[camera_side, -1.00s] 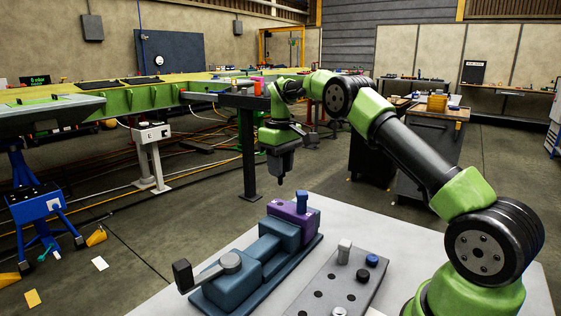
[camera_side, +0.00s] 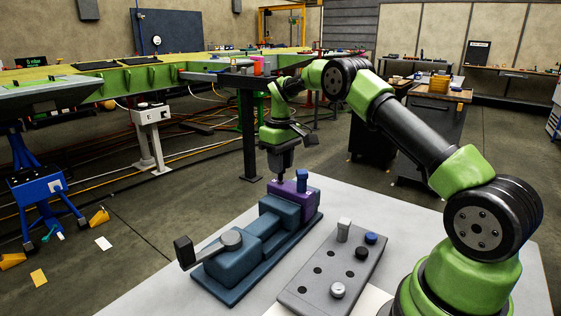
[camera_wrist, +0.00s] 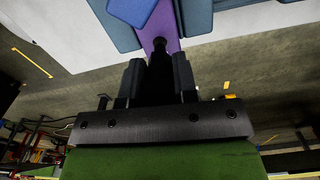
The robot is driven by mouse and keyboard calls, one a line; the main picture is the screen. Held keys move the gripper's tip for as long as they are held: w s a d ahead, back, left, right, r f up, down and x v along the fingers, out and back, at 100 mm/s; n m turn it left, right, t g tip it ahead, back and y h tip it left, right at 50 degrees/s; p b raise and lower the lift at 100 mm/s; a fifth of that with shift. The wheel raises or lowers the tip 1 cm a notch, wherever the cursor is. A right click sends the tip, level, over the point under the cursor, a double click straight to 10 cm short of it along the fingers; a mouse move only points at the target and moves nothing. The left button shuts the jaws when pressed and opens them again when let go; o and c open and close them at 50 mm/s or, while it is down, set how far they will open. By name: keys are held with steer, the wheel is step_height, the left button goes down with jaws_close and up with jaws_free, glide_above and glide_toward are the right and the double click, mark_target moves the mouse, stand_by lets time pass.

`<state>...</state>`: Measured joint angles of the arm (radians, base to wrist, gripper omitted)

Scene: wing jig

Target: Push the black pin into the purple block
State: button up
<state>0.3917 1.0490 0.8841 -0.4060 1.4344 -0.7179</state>
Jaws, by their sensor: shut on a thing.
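My gripper (camera_side: 281,174) is above the left part of the purple block (camera_side: 288,199). In the wrist view its two fingers (camera_wrist: 158,80) close around a dark black pin (camera_wrist: 159,48), whose end points at the purple block (camera_wrist: 160,24). In the side view the pin's lower end (camera_side: 281,181) meets the block's top. I cannot tell how deep it sits. A blue pin (camera_side: 302,181) stands upright in the same block, right of the gripper.
The block sits at the far end of a blue-teal vise (camera_side: 236,265) with a handle (camera_side: 185,250).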

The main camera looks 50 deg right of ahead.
steer(key=shift+f, duration=1.4)
steer(key=o, duration=1)
steer(key=shift+r, duration=0.1)
step_height(320, 180, up, 9)
steer(key=shift+r, duration=0.4)
